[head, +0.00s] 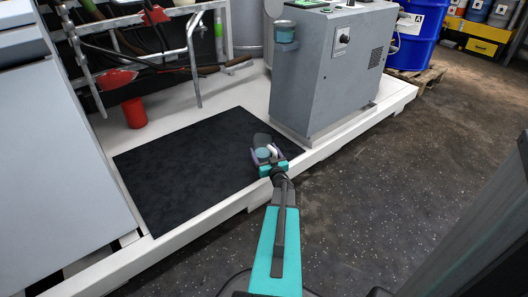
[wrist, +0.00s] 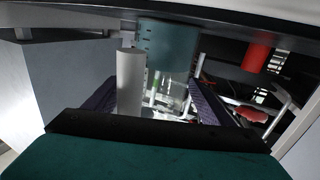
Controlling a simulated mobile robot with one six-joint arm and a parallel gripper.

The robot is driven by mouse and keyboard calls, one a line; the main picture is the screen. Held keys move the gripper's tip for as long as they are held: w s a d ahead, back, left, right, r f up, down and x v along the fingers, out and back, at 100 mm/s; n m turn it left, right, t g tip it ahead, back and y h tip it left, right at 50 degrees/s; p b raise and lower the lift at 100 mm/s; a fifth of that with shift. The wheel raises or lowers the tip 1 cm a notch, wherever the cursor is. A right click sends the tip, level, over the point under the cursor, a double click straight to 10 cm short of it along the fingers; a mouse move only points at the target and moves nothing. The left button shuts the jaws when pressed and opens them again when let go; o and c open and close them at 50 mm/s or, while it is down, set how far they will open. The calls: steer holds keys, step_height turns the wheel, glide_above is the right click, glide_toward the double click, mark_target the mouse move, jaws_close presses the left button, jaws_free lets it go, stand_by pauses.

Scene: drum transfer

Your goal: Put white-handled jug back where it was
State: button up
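The white-handled jug (head: 263,153) is a small clear vessel with teal contents, low over the black mat near the platform's front edge. In the wrist view, whose picture is upside down, the jug's teal part (wrist: 168,42) is at the top and its white handle (wrist: 130,82) faces the camera. My gripper (head: 269,157) is at the jug, with its purple fingers (wrist: 155,95) wide apart on either side of the handle and lower body. Clear space shows between the handle and the right finger. I cannot tell whether the jug rests on the mat.
A grey cabinet (head: 325,75) stands right behind the jug, with another teal vessel (head: 285,32) on its corner. A red cup (head: 134,112) and a tool rack (head: 195,60) are at left. The black mat (head: 185,165) is otherwise clear. A blue drum (head: 412,40) stands far right.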

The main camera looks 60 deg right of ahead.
steer(key=shift+o, duration=0.6)
steer(key=shift+r, duration=0.1)
steer(key=shift+s+a, duration=0.1)
steer(key=shift+s, duration=0.05)
steer(key=shift+s+a+r+p, duration=0.15)
steer(key=shift+s+a+p, duration=0.25)
steer(key=shift+s, duration=0.1)
steer(key=p+v, duration=0.2)
steer(key=v, duration=0.8)
steer(key=shift+a+p, duration=0.2)
steer(key=shift+p, duration=0.2)
steer(key=shift+s, duration=0.2)
